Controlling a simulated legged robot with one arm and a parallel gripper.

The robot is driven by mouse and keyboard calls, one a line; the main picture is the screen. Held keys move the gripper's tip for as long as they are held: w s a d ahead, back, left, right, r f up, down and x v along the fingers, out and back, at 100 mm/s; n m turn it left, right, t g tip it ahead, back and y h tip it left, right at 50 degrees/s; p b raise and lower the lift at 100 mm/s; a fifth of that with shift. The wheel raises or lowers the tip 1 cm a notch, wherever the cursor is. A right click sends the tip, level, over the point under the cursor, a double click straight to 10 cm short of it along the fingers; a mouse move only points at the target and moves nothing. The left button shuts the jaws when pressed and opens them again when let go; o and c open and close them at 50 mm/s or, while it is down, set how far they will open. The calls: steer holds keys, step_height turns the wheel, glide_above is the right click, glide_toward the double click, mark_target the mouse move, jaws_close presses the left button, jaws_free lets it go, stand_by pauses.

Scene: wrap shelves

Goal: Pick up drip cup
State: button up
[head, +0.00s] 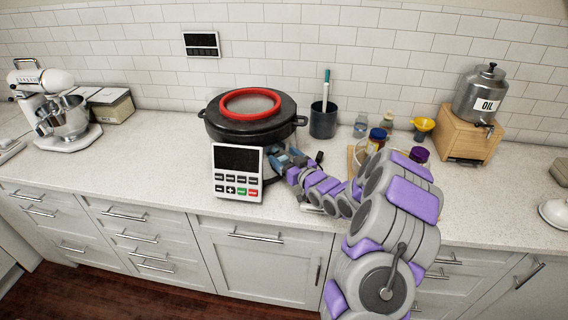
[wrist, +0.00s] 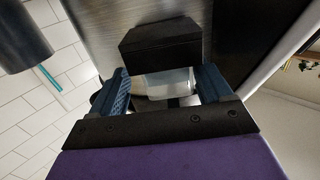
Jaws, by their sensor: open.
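The drip cup looks to be the small translucent, pale blue container (wrist: 168,83) in the wrist view, under a black block (wrist: 160,42) on the cooker's metal side. My gripper (wrist: 164,84) is open, with one blue finger on each side of the cup in the picture. I cannot tell whether either finger touches it. In the head view my gripper (head: 287,162) is beside the black pressure cooker (head: 252,125) with a red lid ring, just right of its control panel (head: 237,172). The cup is hidden there by the gripper and arm.
A dark utensil holder (head: 323,120) stands behind my gripper. Jars (head: 377,139), a yellow funnel (head: 423,125) and an oil dispenser (head: 482,98) on a wooden stand are to the right. A stand mixer (head: 58,110) is at left.

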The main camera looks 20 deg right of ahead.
steer(key=shift+a+r, duration=0.1)
steer(key=shift+a, duration=0.65)
steer(key=c, duration=0.6)
steer(key=shift+d, duration=0.4)
steer(key=c, duration=0.4)
